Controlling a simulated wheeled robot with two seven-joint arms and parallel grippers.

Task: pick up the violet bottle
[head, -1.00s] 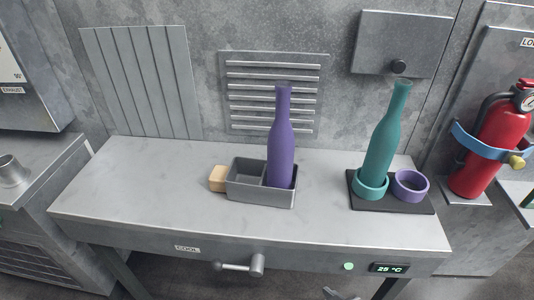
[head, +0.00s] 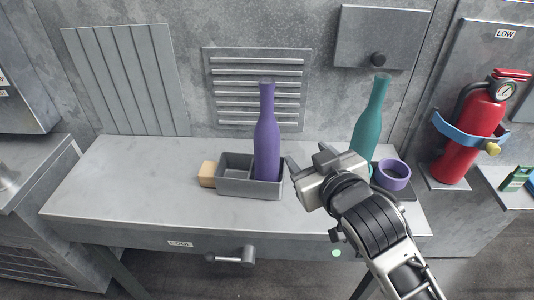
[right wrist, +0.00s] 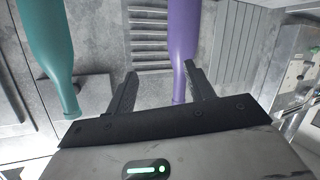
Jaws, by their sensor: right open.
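The violet bottle (head: 266,140) stands upright in the right compartment of a grey two-part tray (head: 236,186) on the bench. My right gripper (head: 308,160) is open and empty, just right of the violet bottle and apart from it. In the right wrist view, the violet bottle (right wrist: 182,45) shows beyond the open fingers (right wrist: 160,85), nearer the right finger. My left gripper is not in view.
A teal bottle (head: 370,118) stands close behind my right gripper, its base partly hidden by my arm. An empty violet ring holder (head: 393,174) is beside it. A wooden block (head: 207,174) touches the tray's left end. The bench's left side (head: 110,185) is clear.

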